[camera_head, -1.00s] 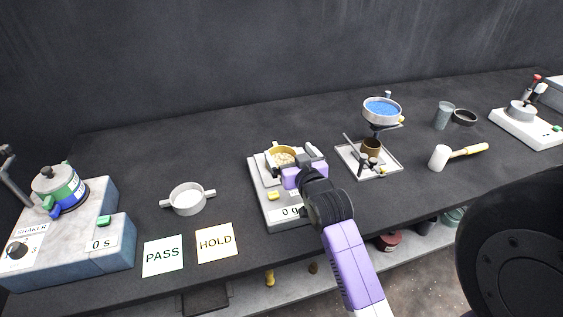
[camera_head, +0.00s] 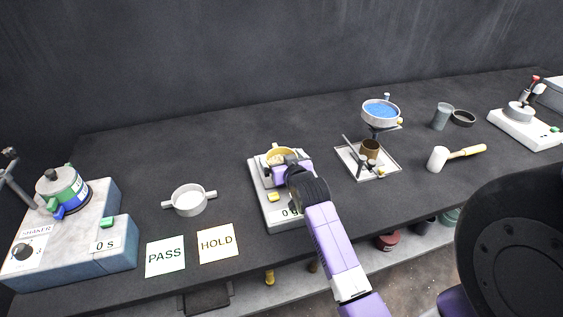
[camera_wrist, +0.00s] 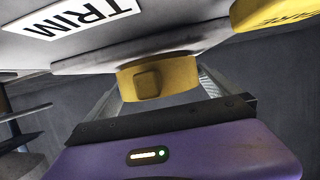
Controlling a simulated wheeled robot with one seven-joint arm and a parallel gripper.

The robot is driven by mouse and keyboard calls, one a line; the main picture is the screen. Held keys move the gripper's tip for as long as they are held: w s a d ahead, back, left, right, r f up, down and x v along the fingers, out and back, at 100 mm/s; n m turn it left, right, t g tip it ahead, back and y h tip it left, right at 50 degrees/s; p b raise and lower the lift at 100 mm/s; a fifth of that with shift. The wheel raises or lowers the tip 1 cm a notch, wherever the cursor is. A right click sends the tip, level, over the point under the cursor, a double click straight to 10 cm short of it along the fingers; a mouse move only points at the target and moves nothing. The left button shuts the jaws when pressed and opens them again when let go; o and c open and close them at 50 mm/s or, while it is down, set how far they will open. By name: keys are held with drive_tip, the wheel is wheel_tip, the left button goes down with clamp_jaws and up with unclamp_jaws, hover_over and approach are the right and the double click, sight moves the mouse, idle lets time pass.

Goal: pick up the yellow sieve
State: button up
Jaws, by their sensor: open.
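The yellow sieve (camera_head: 286,150) sits on the pan of the white scale (camera_head: 262,209), with light grains inside it. My gripper (camera_head: 277,167) is at the sieve's near side and hides part of it and of the scale. In the wrist view the sieve's yellow wall (camera_wrist: 182,76) with a square knob stands between the two fingers of my gripper (camera_wrist: 165,92). The gripper is open. I cannot tell whether a finger touches the sieve.
A white pan (camera_head: 189,201) with white powder and the PASS (camera_head: 165,257) and HOLD (camera_head: 217,243) cards lie to the left. The shaker (camera_head: 65,250) stands at far left. A funnel stand (camera_head: 381,117) with blue grains and a mallet (camera_head: 438,158) are to the right.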

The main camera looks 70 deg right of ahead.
drive_tip(key=c, duration=1.4)
drive_tip(key=shift+o, duration=0.2)
drive_tip(key=shift+r, duration=0.1)
